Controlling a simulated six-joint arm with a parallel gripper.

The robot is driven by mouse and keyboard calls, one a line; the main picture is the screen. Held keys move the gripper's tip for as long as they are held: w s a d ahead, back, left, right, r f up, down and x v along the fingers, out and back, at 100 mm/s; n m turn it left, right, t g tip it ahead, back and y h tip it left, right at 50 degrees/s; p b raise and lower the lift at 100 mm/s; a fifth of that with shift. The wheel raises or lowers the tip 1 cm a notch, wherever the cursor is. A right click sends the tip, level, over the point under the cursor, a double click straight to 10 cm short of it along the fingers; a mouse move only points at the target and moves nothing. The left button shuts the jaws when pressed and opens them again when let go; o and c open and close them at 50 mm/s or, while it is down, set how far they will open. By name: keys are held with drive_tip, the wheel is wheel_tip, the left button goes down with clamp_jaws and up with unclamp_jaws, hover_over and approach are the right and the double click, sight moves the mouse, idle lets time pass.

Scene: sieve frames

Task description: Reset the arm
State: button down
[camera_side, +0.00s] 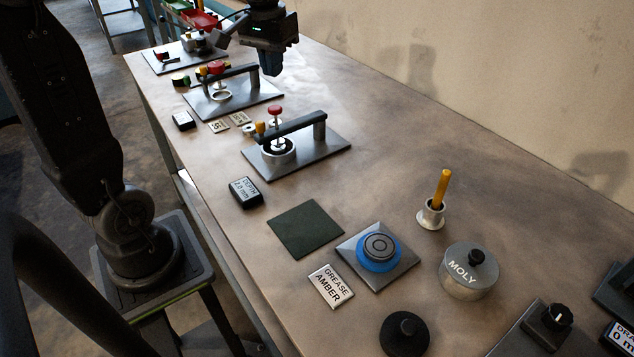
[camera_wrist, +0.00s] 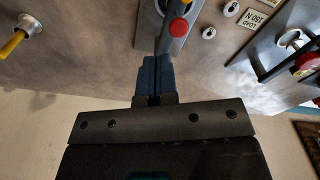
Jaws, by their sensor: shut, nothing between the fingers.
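My gripper (camera_side: 271,70) hangs above the far part of the bench in the side view, fingers pointing down. In the wrist view its two blue-grey fingers (camera_wrist: 154,70) are together with nothing between them. It is apart from the fixtures. Part of my arm shows at the left of the side view, and its upper links leave the frame.
The bench (camera_side: 400,150) holds two bridge fixtures, the nearer one (camera_side: 290,128) with a red knob. A blue ring (camera_side: 378,252), a MOLY pot (camera_side: 468,271), a yellow-handled tool (camera_side: 441,190) and a dark mat (camera_side: 306,229) stand nearer. The wall (camera_side: 500,60) bounds the right.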

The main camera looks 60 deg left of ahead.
drive_tip(key=s+d+f+m+t, duration=0.3)
drive_tip(key=s+d+m+t, duration=0.1)
drive_tip(key=s+d, duration=0.9)
drive_tip(key=shift+d+m+t, duration=0.4)
drive_tip(key=shift+d+m, duration=0.1)
drive_tip(key=shift+d, duration=0.05)
